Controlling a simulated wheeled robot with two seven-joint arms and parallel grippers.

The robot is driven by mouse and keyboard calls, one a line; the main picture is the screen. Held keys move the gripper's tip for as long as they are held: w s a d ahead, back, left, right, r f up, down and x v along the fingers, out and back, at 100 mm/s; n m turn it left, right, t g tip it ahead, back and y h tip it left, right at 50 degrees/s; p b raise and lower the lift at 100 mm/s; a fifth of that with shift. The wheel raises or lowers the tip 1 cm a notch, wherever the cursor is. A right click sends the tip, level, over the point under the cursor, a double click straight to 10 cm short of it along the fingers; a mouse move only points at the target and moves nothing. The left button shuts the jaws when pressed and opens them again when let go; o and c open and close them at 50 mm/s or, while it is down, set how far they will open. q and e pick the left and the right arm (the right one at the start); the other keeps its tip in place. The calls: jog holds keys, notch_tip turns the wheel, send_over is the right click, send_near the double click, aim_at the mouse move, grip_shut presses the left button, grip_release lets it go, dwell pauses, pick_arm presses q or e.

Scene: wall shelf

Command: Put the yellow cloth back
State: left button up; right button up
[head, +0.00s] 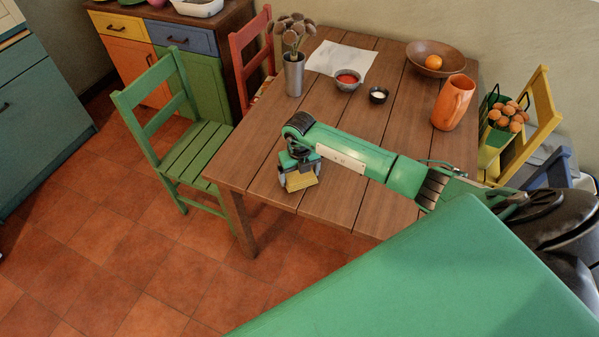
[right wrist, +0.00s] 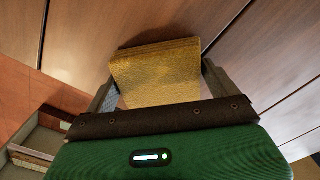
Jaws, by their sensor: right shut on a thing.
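The yellow cloth (head: 300,181) is a small folded piece, held by my right gripper (head: 299,170) at the near edge of the wooden table (head: 268,183). In the right wrist view the yellow cloth (right wrist: 157,72) lies between the two fingers of my right gripper (right wrist: 155,90). Its textured face shows and the fingers flank its sides. The table planks show behind it; I cannot tell whether the cloth touches the wood. My left gripper is not in view.
On the table stand a plant in a metal vase (head: 293,75), a red-filled bowl (head: 347,80), a small dark bowl (head: 378,95), an orange pitcher (head: 453,103) and a wooden bowl (head: 431,56) with an orange. A green chair (head: 190,150) stands left. The table's near left part is clear.

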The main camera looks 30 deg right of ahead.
jog(key=shift+f, duration=0.2)
jog(key=o, duration=0.7)
jog(key=shift+r, duration=0.1)
jog(key=shift+r, duration=0.1)
jog(key=shift+r, duration=0.3)
notch_tip(320, 180, up, 12)
jog(key=shift+f+b, duration=0.25)
jog(key=shift+b, duration=0.7)
